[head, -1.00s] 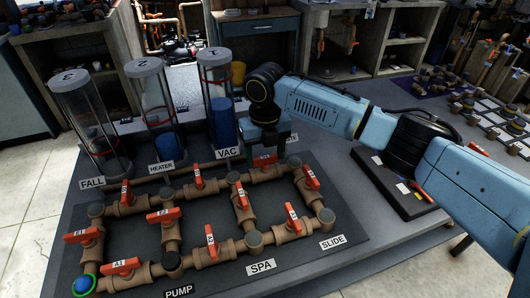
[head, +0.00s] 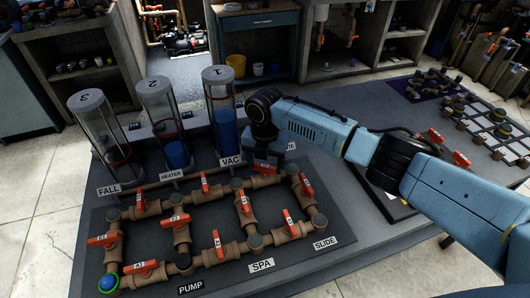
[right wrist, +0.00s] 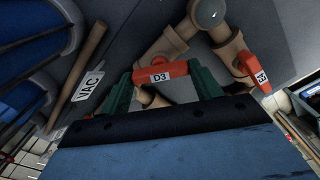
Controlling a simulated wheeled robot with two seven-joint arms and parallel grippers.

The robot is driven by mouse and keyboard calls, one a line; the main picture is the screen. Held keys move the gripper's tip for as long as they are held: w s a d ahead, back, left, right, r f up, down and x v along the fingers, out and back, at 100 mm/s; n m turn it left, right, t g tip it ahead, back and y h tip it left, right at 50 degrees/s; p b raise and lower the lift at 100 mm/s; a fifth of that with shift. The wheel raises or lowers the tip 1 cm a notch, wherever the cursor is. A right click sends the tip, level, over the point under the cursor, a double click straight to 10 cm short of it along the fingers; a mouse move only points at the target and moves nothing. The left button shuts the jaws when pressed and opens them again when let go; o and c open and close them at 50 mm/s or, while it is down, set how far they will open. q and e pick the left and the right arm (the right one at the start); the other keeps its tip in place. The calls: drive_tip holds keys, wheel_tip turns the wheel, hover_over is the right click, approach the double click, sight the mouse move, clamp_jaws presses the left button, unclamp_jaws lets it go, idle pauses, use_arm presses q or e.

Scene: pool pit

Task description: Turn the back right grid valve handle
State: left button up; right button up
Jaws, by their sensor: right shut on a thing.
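The pipe grid (head: 200,228) of tan pipes with orange-red valve handles lies on a dark board. At its back right is the D3 valve handle (right wrist: 160,75), lying roughly level across the right wrist view. In the head view its red part (head: 264,168) shows just below my gripper. My right gripper (head: 265,158) comes down from above onto it. In the right wrist view its green fingers (right wrist: 160,88) stand at both ends of the handle and are shut on it. The valve body is partly hidden behind the gripper. My left gripper is in neither view.
Three clear cylinders (head: 225,118) stand close behind the grid, left of my right gripper. A neighbouring red handle (right wrist: 258,76) is near the right finger. Label plates such as VAC (head: 231,162) surround the grid.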

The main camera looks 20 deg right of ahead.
sight(265, 166)
drive_tip(key=m+p, duration=0.4)
drive_tip(key=m, duration=0.1)
drive_tip(key=shift+r+m, duration=0.15)
drive_tip(key=shift+m, duration=0.15)
drive_tip(key=m+p, duration=0.2)
drive_tip(key=m, duration=0.1)
drive_tip(key=shift+m+p, duration=0.6)
drive_tip(key=shift+m, duration=0.6)
drive_tip(key=shift+d, duration=0.1)
drive_tip(key=o, duration=1)
wheel_tip(265, 166, up, 13)
drive_tip(key=shift+r+p, duration=0.1)
drive_tip(key=shift+p, duration=0.2)
